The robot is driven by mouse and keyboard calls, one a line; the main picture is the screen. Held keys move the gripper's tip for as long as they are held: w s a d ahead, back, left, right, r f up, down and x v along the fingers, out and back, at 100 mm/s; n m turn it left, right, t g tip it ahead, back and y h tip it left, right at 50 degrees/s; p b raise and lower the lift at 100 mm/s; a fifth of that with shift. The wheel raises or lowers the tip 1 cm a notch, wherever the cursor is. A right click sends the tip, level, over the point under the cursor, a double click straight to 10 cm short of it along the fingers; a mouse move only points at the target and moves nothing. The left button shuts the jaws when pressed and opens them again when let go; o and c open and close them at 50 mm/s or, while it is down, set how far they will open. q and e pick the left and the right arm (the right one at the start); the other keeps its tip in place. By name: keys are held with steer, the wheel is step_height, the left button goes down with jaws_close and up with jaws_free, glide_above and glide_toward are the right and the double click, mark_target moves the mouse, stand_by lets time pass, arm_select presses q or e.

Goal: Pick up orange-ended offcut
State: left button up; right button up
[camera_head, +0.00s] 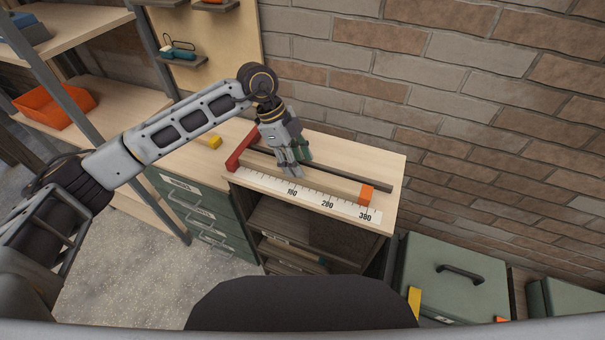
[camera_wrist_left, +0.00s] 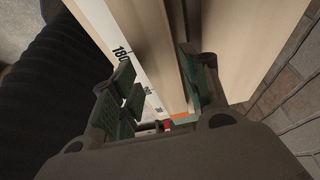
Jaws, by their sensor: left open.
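The orange-ended offcut (camera_head: 340,186) is a long pale wooden strip lying on the bench top between a white ruler (camera_head: 327,203) and a dark rail (camera_head: 340,176). Its orange end (camera_head: 366,193) is at the right. My left gripper (camera_head: 292,170) is open and points down over the strip left of its middle. In the left wrist view my open fingers (camera_wrist_left: 158,95) stand on either side of the pale strip (camera_wrist_left: 160,55), and the orange end (camera_wrist_left: 180,121) shows beyond. I cannot tell whether the fingers touch it. My right gripper is not in view.
A red stop block (camera_head: 240,150) stands at the rail's left end. A small yellow piece (camera_head: 215,142) lies on the bench further left. A brick wall (camera_head: 470,110) rises behind. Green drawers (camera_head: 188,205) stand below left, and a green case (camera_head: 455,275) at lower right.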

arm_select(q)
steer(key=shift+x, duration=0.95)
steer(key=shift+d+f+p, duration=0.2)
steer(key=shift+f+p, duration=0.1)
steer(key=shift+f, duration=0.25)
steer(key=shift+c, duration=0.5)
steer(key=c, duration=0.9)
steer(key=shift+r, duration=0.2)
